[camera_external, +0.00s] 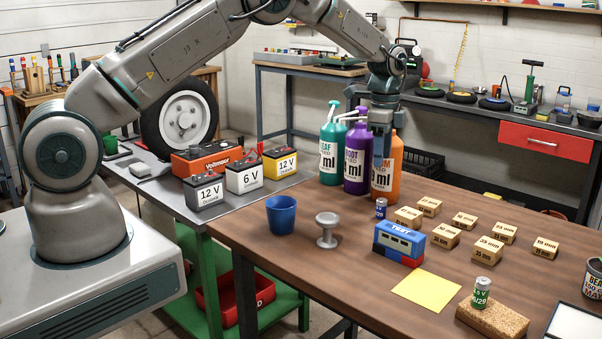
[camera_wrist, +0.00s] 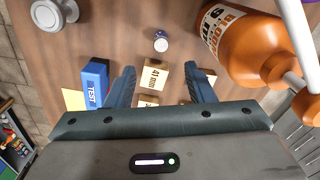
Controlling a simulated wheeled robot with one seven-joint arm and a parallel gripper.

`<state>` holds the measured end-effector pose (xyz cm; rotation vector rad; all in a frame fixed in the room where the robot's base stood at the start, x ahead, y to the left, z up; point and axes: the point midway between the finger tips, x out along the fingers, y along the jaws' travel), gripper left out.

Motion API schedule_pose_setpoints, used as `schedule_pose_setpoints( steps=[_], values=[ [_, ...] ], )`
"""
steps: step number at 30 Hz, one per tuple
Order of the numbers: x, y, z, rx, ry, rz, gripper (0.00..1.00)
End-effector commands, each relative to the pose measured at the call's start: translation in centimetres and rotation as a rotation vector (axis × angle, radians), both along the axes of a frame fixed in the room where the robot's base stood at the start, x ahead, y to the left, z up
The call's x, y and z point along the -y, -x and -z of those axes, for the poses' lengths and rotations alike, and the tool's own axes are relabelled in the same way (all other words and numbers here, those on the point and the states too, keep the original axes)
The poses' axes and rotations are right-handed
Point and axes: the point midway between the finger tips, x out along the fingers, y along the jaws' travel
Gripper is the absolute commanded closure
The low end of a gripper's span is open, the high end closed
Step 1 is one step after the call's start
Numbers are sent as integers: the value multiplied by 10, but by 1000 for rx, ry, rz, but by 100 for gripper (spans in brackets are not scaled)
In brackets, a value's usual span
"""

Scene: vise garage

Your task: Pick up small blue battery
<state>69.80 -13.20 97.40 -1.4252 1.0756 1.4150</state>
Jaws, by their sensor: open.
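The small blue battery (camera_external: 381,208) stands upright on the wooden table behind the blue and red TEST box. In the wrist view the battery (camera_wrist: 161,42) shows from above, beyond the fingertips and roughly midway between their lines. My gripper (camera_external: 380,154) hangs above the table in front of the orange bottle. In the wrist view its two fingers (camera_wrist: 160,69) are spread wide with nothing held. A wooden block labelled 41 mm (camera_wrist: 155,78) lies on the table below, seen between the fingers.
The orange bottle (camera_external: 385,180) stands close to the battery. The TEST box (camera_external: 399,243), several wooden blocks (camera_external: 445,236), a grey pedestal (camera_external: 327,230) and a blue cup (camera_external: 281,214) are around it. A green battery (camera_external: 482,291) stands on a cork block (camera_external: 492,317).

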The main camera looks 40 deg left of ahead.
Motion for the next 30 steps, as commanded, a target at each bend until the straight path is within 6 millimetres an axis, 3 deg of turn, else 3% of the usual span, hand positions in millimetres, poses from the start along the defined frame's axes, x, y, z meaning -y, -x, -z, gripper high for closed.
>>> schedule_pose_setpoints(
  steps=[8, 20, 30],
  values=[
    [4, -9, 10, 4, -17, 64, 51],
    [4, -7, 81, 2, -17, 62, 51],
    [5, -6, 99, 1, -17, 60, 51]
  ],
)
